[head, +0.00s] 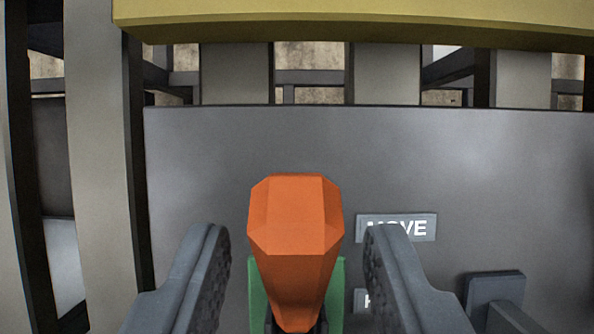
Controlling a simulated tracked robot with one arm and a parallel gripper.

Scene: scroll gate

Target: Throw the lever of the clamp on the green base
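An orange lever (296,225) with a faceted knob stands in the lower middle of the head view. It narrows downward toward a green base (258,290) that is mostly hidden behind it. My gripper (296,240) is open, with one dark grey finger on each side of the lever. Gaps show between the lever and both fingers, so neither appears to touch it. The lower end of the lever and the clamp body are cut off or hidden at the bottom edge.
A grey panel (450,160) lies behind the lever. It carries a "MOVE" label (397,227) and a partly hidden second label. A dark block (495,290) sits at lower right. A yellow beam (360,20) crosses the top, and grey uprights (100,150) stand at left.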

